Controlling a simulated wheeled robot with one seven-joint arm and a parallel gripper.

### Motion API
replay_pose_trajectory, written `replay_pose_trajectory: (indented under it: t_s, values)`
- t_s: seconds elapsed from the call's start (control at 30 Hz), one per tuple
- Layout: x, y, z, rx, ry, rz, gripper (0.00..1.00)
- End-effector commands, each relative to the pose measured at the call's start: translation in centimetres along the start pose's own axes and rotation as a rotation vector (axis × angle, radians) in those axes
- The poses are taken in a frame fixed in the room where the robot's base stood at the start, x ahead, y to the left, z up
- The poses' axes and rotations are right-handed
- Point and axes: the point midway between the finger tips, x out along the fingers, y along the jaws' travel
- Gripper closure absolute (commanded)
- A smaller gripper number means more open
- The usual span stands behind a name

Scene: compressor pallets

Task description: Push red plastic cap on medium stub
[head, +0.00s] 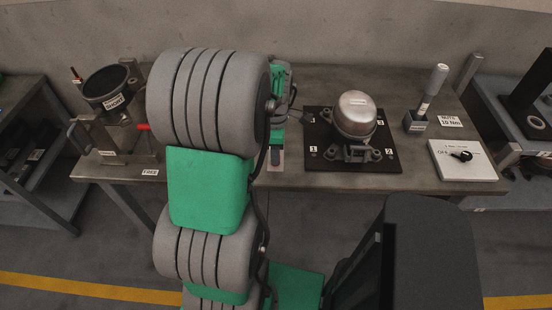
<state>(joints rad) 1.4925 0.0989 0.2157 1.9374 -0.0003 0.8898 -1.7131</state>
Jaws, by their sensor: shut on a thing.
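The compressor (357,116), a silver dome with a label, stands upright on a black pallet plate (385,160) marked 1, 2 and 3. Its stubs are too small to tell apart, so I cannot pick out the medium one. My gripper (301,117) is partly visible behind my large grey and green arm, just left of the compressor. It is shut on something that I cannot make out. No red cap shows at the gripper or on the compressor.
On the left of the bench stand a black-rimmed bin (107,101) and a fixture with a red part (143,127). On the right are an upright tool in a holder (415,123) and a white board (463,173). Side benches flank it.

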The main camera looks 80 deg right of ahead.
Motion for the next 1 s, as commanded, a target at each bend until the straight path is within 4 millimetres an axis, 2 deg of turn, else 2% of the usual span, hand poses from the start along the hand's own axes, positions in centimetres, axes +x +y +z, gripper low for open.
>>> replay_pose_trajectory:
  t_s: [0.67, 1.0]
  values:
    - [0.0, 0.0, 0.0, 0.0, 0.0, 0.0, 1.0]
    - [-1.2, 0.0, 0.0, 0.0, 0.0, 0.001, 1.0]
